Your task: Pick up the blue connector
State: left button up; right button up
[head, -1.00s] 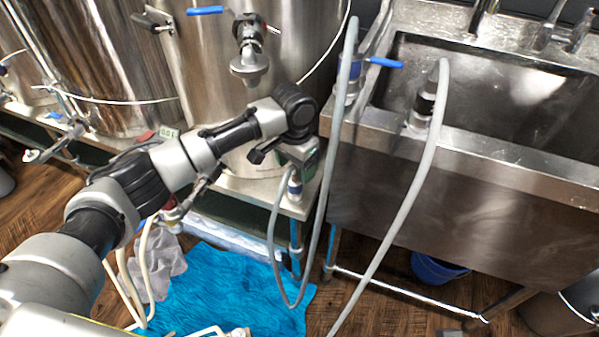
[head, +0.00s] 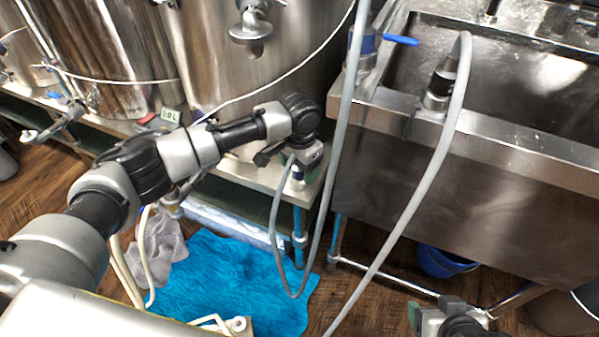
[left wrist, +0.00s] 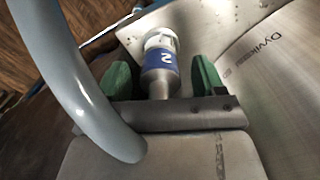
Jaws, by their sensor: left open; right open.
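The blue connector (left wrist: 160,72) is a metal cylinder with a blue band, a white mark on it and a pale end. In the left wrist view it lies between the two green fingers of my left gripper (left wrist: 163,80), with a gap visible on each side. The gripper is open. In the head view my left gripper (head: 308,160) is at the corner of the steel stand, and it partly hides the connector (head: 297,178). My right gripper (head: 428,316) shows at the bottom edge, low in front of the sink, open and with nothing seen in it.
A grey hose (head: 274,235) loops down beside the connector. Another grey hose (head: 415,195) hangs over the sink (head: 500,135). Steel kettles (head: 205,60) stand behind my left arm. A blue towel (head: 225,285) lies on the floor, and a blue bucket (head: 440,262) stands under the sink.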

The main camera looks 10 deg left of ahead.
pick_arm(q)
jog(key=c, duration=1.1)
jog(key=shift+r, duration=0.1)
notch_tip(320, 180, up, 2)
jog(key=shift+s+a+r+p, duration=0.1)
jog(key=shift+a+r+p, duration=0.1)
jog(key=shift+p, duration=0.55)
notch_tip(320, 180, up, 5)
jog(key=shift+f+p, duration=0.2)
jog(key=shift+p, duration=0.6)
pick_arm(e)
jog(key=s+d+g, duration=0.2)
jog(key=s+g, duration=0.1)
jog(key=s, duration=0.2)
pick_arm(q)
jog(key=s+a+p, duration=0.3)
jog(key=s+a, duration=0.8)
jog(key=a, duration=0.5)
pick_arm(e)
notch_tip(320, 180, down, 10)
jog(key=w+g, duration=0.1)
jog(key=w, duration=0.1)
jog(key=shift+a+f+h, duration=0.15)
jog(key=shift+a+h, duration=0.25)
jog(key=shift+a, duration=0.05)
pick_arm(q)
jog(key=shift+s+f, duration=0.1)
